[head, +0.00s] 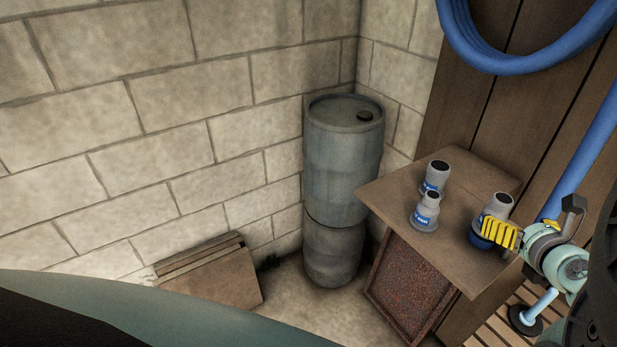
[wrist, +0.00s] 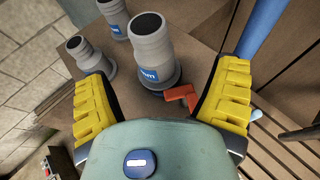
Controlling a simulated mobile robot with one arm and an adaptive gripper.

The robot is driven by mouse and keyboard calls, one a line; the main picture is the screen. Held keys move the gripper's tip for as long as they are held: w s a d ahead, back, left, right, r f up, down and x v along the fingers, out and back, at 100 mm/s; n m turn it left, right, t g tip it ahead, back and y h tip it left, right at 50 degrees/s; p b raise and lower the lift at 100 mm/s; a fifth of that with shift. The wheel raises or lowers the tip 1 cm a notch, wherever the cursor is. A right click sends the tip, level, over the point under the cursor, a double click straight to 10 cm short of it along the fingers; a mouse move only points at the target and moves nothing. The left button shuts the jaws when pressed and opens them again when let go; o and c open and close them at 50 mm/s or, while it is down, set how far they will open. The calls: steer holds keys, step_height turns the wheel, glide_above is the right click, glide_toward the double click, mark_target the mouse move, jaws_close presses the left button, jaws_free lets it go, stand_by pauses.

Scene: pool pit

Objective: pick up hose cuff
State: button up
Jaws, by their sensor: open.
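Three grey hose cuffs with blue labels and dark open tops stand upright on a brown tabletop (head: 390,190). One cuff (head: 435,178) is at the back and one (head: 426,214) at the front left. The right cuff (head: 497,205) is partly hidden by my gripper (head: 503,234); its lower part looks dark blue. In the wrist view, the nearest cuff (wrist: 153,50) stands between and just ahead of the yellow fingers of my gripper (wrist: 165,78). The fingers are wide apart and empty. The other cuffs (wrist: 88,57) (wrist: 115,20) are further left.
A red-orange object (wrist: 182,96) lies beside the nearest cuff's base, close to the right finger. A barrel (head: 343,165) stands in the corner left of the table. A blue hose (head: 590,140) hangs at the right. A rod with a dark disc (head: 526,318) is below my gripper.

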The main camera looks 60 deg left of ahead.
mark_target(491, 210)
steer(key=shift+x, duration=1)
steer(key=shift+s+a+p+x, duration=0.15)
steer(key=shift+p+x, duration=0.15)
steer(key=shift+x, duration=0.75)
steer(key=shift+s+a+p+x, duration=0.15)
steer(key=shift+p+x, duration=0.15)
steer(key=shift+x, duration=0.8)
steer(key=shift+s+p+x, duration=0.1)
steer(key=shift+p+x, duration=0.2)
steer(key=shift+x, duration=0.75)
steer(key=shift+f, duration=0.15)
steer(key=shift+d, duration=0.15)
jaws_close()
